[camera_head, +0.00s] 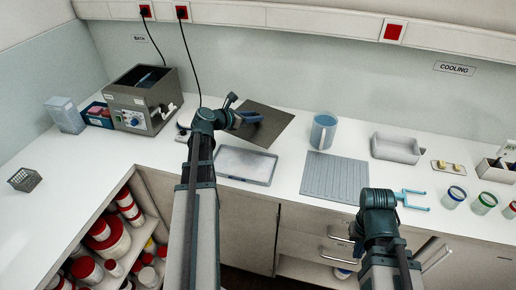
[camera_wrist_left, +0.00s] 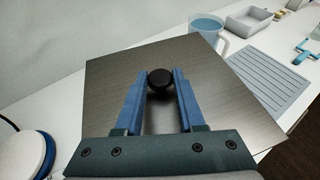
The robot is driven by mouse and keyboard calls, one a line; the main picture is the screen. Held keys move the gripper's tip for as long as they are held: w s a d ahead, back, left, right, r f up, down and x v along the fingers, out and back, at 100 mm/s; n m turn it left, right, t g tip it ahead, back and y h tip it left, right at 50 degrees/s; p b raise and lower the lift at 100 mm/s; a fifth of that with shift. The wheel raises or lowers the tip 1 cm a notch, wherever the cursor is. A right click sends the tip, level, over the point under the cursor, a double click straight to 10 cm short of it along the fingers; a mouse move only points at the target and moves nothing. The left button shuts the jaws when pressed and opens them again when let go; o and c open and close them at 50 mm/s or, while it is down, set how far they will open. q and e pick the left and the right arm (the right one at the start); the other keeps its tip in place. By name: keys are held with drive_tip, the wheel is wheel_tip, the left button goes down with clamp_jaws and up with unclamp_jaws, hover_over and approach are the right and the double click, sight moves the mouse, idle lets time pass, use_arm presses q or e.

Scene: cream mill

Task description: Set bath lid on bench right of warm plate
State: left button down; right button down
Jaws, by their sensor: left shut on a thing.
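The bath lid (camera_head: 270,124) is a dark metal sheet with a black knob (camera_wrist_left: 160,80). My left gripper (camera_head: 250,117) is shut on the knob, and its blue fingers show on both sides of it in the left wrist view (camera_wrist_left: 160,90). The lid is over the bench to the right of the warm plate (camera_wrist_left: 25,155), a white and blue round device mostly hidden by my left arm in the head view. I cannot tell whether the lid touches the bench. The bath (camera_head: 143,98) stands uncovered at the left. My right gripper (camera_head: 426,200) is open and empty.
A shallow tray (camera_head: 245,166) lies in front of the lid. A blue jug (camera_head: 323,132) and a ribbed grey mat (camera_head: 335,178) are to its right. A grey bin (camera_head: 397,149) and several jars stand further right. Black cords hang from the wall sockets.

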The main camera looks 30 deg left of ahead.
use_arm(q)
drive_tip(key=f+n+y+b, duration=0.1)
drive_tip(key=f+b, duration=0.2)
drive_tip(key=f, duration=0.1)
drive_tip(key=s+a+f+n+y+b, duration=0.1)
drive_tip(key=f+b, duration=0.3)
drive_tip(key=a+f+n+y+b, duration=0.1)
drive_tip(key=f+b, duration=0.3)
drive_tip(key=f, duration=0.1)
drive_tip(key=shift+s+a+f+t+y, duration=0.1)
drive_tip(key=shift+s+a+t+y, duration=0.1)
drive_tip(key=shift+s+t+y, duration=0.15)
drive_tip(key=shift+w+a, duration=0.1)
drive_tip(key=shift+w, duration=0.05)
drive_tip(key=w+a, duration=0.1)
drive_tip(key=w, duration=0.4)
drive_tip(key=w+a+f+b, duration=0.1)
drive_tip(key=w, duration=0.3)
drive_tip(key=w+a, duration=0.2)
drive_tip(key=w, duration=0.3)
drive_tip(key=shift+w+f+b, duration=0.15)
drive_tip(key=shift+w+b, duration=0.2)
drive_tip(key=shift+b, duration=0.05)
drive_tip(key=f+b, duration=0.3)
drive_tip(key=shift+w+f, duration=0.2)
drive_tip(key=shift+f, duration=0.1)
drive_tip(key=shift+b, duration=0.35)
